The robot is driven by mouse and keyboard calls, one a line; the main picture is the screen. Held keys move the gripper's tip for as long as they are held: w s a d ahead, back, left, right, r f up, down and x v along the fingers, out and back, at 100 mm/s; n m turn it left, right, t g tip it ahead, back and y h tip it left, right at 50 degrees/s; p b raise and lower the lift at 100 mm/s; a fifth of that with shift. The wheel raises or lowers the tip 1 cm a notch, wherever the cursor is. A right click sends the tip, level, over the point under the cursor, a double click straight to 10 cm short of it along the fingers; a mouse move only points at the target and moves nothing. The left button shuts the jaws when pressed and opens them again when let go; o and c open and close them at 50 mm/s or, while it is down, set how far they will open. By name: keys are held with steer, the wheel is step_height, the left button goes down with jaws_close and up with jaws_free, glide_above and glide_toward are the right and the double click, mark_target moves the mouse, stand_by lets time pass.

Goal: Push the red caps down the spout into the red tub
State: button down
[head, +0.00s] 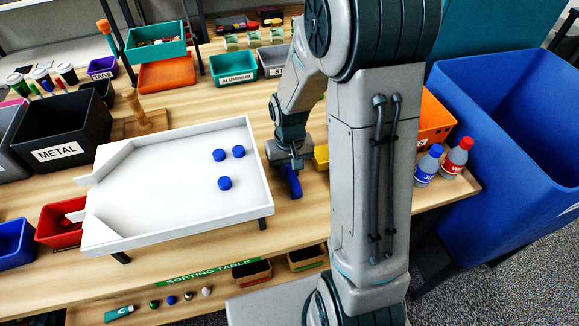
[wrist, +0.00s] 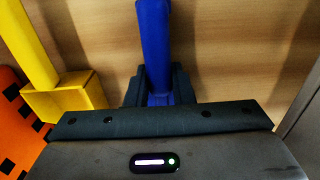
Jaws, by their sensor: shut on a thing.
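The white sorting tray (head: 150,190) stands raised on legs, its spout at the left end. Three blue caps (head: 224,183) lie on its right half; I see no red caps on it. My gripper (head: 291,170) is right of the tray, low over the table, pointing down. It is shut on a blue tool (head: 295,188); its long blue handle (wrist: 155,45) shows between the fingers in the wrist view. The tool's far end is hidden.
A blue tub (head: 14,243) stands left of the red tub. A black METAL bin (head: 62,140) is behind it. A yellow tool or holder (wrist: 68,103) and an orange crate (head: 434,122) are beside my gripper. Two bottles (head: 428,165) stand at the right table edge.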

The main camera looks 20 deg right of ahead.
steer(key=c, duration=1.2)
jaws_free()
steer(key=shift+o, duration=0.2)
step_height(320, 180, up, 14)
